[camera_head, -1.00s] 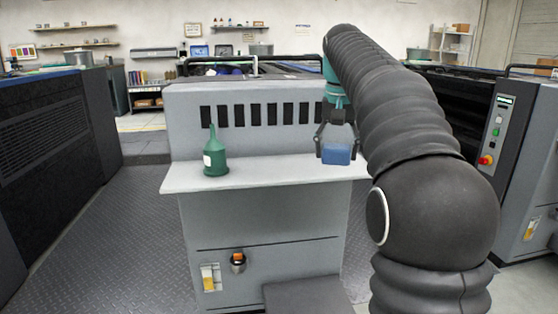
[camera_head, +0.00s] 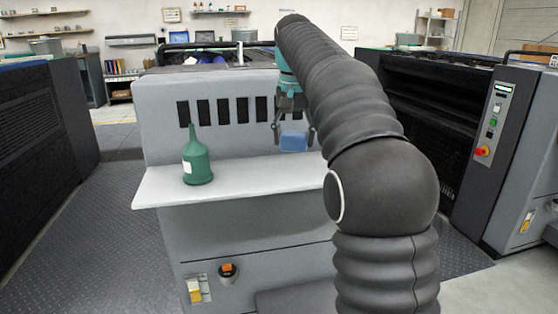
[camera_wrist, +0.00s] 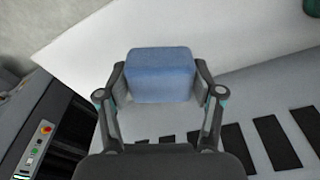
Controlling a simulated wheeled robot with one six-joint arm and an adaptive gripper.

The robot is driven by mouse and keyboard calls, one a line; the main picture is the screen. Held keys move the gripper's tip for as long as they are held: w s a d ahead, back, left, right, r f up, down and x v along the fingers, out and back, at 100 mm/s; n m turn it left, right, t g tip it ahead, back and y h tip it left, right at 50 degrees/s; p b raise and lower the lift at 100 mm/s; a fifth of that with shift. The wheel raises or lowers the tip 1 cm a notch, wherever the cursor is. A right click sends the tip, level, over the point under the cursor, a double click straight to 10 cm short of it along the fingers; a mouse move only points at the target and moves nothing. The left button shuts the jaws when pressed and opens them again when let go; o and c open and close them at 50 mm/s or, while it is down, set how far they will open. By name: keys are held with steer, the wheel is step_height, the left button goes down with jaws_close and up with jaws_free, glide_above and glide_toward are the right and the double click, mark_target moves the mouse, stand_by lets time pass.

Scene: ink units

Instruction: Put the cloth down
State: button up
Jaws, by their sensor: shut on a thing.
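The cloth (camera_head: 294,142) is a folded blue block. In the head view it hangs between the fingers of my gripper (camera_head: 293,132), over the right part of the grey machine's ledge (camera_head: 235,178). The wrist view shows the cloth (camera_wrist: 160,75) clasped between both fingertips of my gripper (camera_wrist: 161,82), with the pale ledge (camera_wrist: 85,50) behind it. My gripper is shut on the cloth. In the head view the cloth appears a little above the ledge, but I cannot tell whether its underside touches.
A green bottle (camera_head: 197,160) with a narrow spout stands upright on the ledge to the left. The ledge between bottle and cloth is clear. A slotted grey panel (camera_head: 157,125) rises behind. A control panel (camera_head: 492,122) stands at the right.

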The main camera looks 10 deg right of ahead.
mark_target(279, 170)
steer(key=w+a+f, duration=0.2)
steer(key=a, duration=0.1)
steer(key=shift+w+f, duration=0.25)
steer(key=shift+f+b, duration=0.8)
steer(key=shift+f, duration=1.15)
steer(key=shift+f, duration=0.15)
steer(key=o, duration=1.1)
step_height(279, 170, up, 12)
steer(key=s+p, duration=0.1)
steer(key=p, duration=0.3)
steer(key=shift+s+a, duration=0.15)
steer(key=shift+a, duration=0.15)
